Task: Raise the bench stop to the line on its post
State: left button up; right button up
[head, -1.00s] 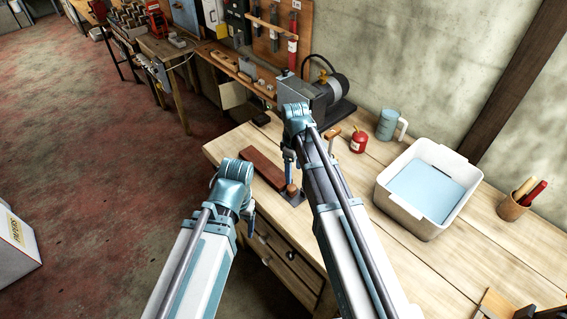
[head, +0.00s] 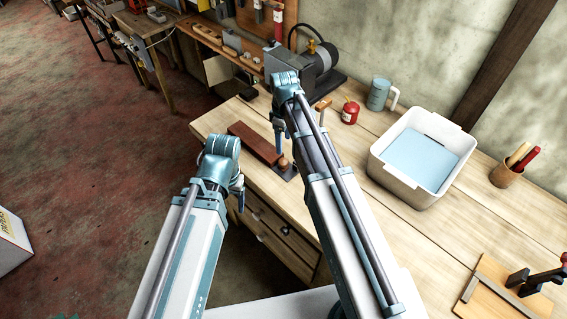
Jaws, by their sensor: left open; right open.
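What looks like the bench stop (head: 284,162) is a small round brown wooden piece on a dark plate (head: 287,175) near the bench's front edge. Its post and any line on it cannot be made out. A long red-brown wooden block (head: 252,142) lies just left of it. My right gripper (head: 282,145) points down just above the round piece, open; whether it touches cannot be told. My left gripper (head: 240,197) is open, in front of the bench edge near the drawers, left of and below the plate. Its fingers are partly hidden by the wrist.
On the bench (head: 345,150) are a grinder-like machine (head: 305,70), a red can (head: 350,112), a blue mug (head: 379,94), a white tub (head: 392,172), a tool cup (head: 506,174) and a wooden board with a dark clamp (head: 495,300). A wooden-handled thing (head: 322,104) stands behind my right arm.

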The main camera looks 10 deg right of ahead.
aim_at(284, 161)
notch_tip(284, 161, down, 10)
jog(key=b, duration=0.9)
grip_shut()
dwell(0.9)
